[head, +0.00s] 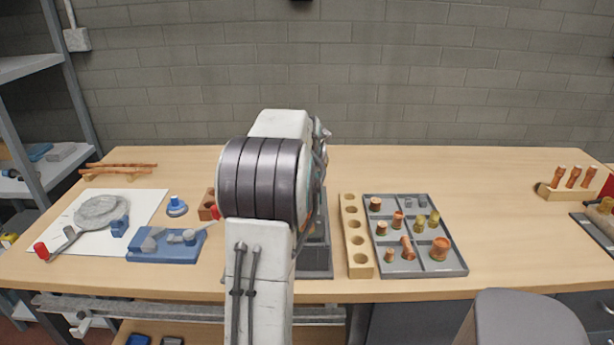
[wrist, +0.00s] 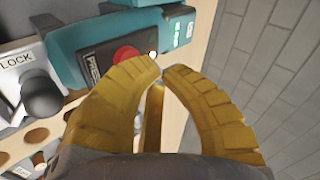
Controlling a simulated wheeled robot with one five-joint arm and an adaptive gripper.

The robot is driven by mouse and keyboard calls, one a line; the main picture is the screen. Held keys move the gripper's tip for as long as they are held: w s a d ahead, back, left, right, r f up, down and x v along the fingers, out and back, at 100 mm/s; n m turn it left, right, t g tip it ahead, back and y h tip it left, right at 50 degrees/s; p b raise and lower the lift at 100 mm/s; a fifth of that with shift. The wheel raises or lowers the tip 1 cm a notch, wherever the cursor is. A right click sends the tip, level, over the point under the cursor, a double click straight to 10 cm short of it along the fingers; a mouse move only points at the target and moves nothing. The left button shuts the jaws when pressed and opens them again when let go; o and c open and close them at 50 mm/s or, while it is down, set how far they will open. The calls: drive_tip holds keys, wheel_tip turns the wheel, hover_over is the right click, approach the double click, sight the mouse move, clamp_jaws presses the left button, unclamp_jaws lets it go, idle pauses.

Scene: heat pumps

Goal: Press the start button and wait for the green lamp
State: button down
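In the wrist view a teal machine (wrist: 88,32) carries a dark panel with a round red button (wrist: 126,54). Lettering beside the button is partly cut off and starts with "PRES". A small whitish dot (wrist: 152,55) sits right of the button. Small green marks show on a pale strip (wrist: 177,32) at the machine's upper right. My gripper (wrist: 161,68) has yellow fingers with the tips together and nothing between them. The tips are just right of the button; I cannot tell if they touch the panel. In the head view my arm hides most of the machine.
A black knob (wrist: 42,97) stands by a "LOCK" label. On the table are a grey compartment tray (head: 418,265) with copper and brass fittings, a wooden hole block (head: 351,224), a blue fixture (head: 150,252) and a white sheet (head: 150,200). The table's right middle is clear.

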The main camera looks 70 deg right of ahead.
drive_tip(key=shift+r, duration=0.15)
drive_tip(key=shift+r+p, duration=1.95)
drive_tip(key=shift+r, duration=0.5)
